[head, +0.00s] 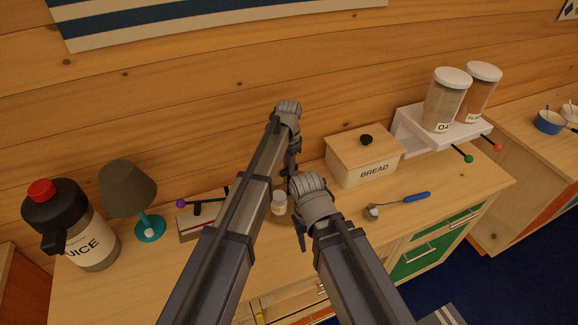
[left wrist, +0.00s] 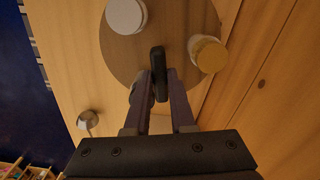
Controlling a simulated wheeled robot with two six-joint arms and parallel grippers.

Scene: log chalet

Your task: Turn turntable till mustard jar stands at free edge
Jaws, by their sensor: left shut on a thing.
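The round brown turntable (left wrist: 122,55) fills the top of the left wrist view; in the head view my arms hide most of it. A dark upright handle (left wrist: 158,60) stands on it, and my left gripper (left wrist: 160,78) is shut on this handle. A jar with a mustard-yellow lid (left wrist: 208,54) stands at the turntable's right edge in the wrist view. A white-lidded jar (left wrist: 126,14) stands at the top. A greyish thing is partly hidden behind the left finger. In the head view a small pale jar (head: 278,204) shows between my arms. My right gripper (head: 301,236) hangs near the turntable, its jaw gap unclear.
A bread box (head: 362,168) stands right of my grippers, with a blue-handled scoop (head: 398,204) in front. Canisters (head: 446,100) stand on a white shelf at right.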

